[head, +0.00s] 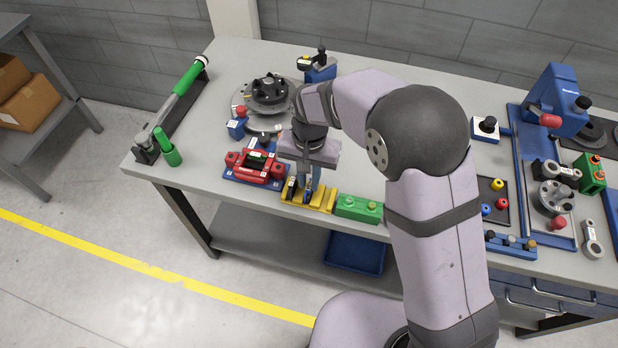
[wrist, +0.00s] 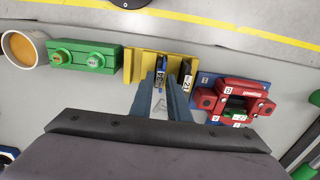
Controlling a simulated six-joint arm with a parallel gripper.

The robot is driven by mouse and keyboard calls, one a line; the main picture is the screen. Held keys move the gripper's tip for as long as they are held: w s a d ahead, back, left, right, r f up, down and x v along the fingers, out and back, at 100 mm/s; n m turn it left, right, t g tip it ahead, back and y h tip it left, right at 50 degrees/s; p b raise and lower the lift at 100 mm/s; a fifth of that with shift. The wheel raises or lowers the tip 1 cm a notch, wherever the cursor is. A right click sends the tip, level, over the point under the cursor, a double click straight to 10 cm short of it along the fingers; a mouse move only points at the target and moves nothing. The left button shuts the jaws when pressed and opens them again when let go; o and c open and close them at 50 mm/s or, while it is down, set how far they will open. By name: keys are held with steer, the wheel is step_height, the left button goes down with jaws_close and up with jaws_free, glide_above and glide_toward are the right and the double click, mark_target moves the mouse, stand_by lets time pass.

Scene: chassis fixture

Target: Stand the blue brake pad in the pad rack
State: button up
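The yellow pad rack (head: 327,201) stands near the front edge of the bench, and it also shows in the wrist view (wrist: 134,66). The blue brake pad (head: 307,196) is upright at the rack, between my fingertips; in the wrist view (wrist: 161,68) its labelled edge shows. My gripper (head: 308,184) points down over the rack and appears shut on the blue pad; its fingers also show in the wrist view (wrist: 161,82). A black pad with a white label (head: 290,188) stands in the rack beside it. The blue pad's lower edge and its seating in the slot are hidden.
A green block with two knobs (head: 358,208) is close beside the rack on one side. A red caliper on a blue plate (head: 256,166) is close on the other. A brake disc with hub (head: 268,92) stands behind. The bench's front edge is just before the rack.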

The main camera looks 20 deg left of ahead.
steer(key=shift+r, duration=0.1)
steer(key=shift+r+p, duration=1.4)
steer(key=shift+r, duration=0.05)
steer(key=o, duration=0.6)
steer(key=shift+c, duration=0.2)
step_height(320, 180, up, 4)
steer(key=p, duration=0.3)
steer(key=shift+r+p, duration=0.25)
steer(key=shift+p, duration=0.15)
